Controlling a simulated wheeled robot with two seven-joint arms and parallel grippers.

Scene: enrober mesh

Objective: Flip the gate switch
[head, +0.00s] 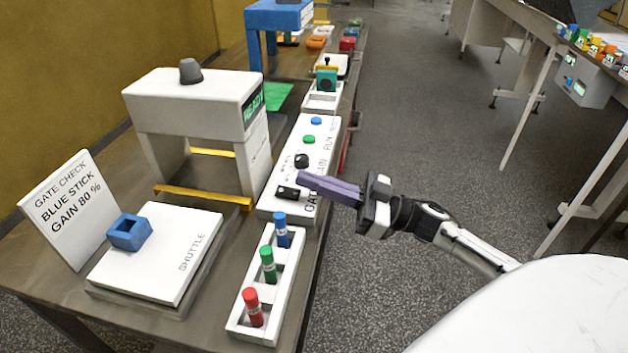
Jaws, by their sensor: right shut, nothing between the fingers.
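A white control panel (283,207) lies along the right side of the table. Near its front end is a small black gate switch (287,192), beside lettering that starts with "GA". Behind it are a black knob (301,160), a green button (308,139) and a blue button (316,121). My right gripper (305,180) reaches in from the right with purple fingers shut and empty. The fingertips are just right of the switch; whether they touch it I cannot tell. The fingers hide part of the panel lettering. My left gripper is not in view.
A white gate (185,100) with a "READY" display stands behind a yellow bar (203,196). A shuttle plate (180,240) carries a blue holder (129,232). A white rack (239,322) holds blue, green and red sticks. A sign (68,208) reads "GATE CHECK BLUE STICK GAIN 80 %".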

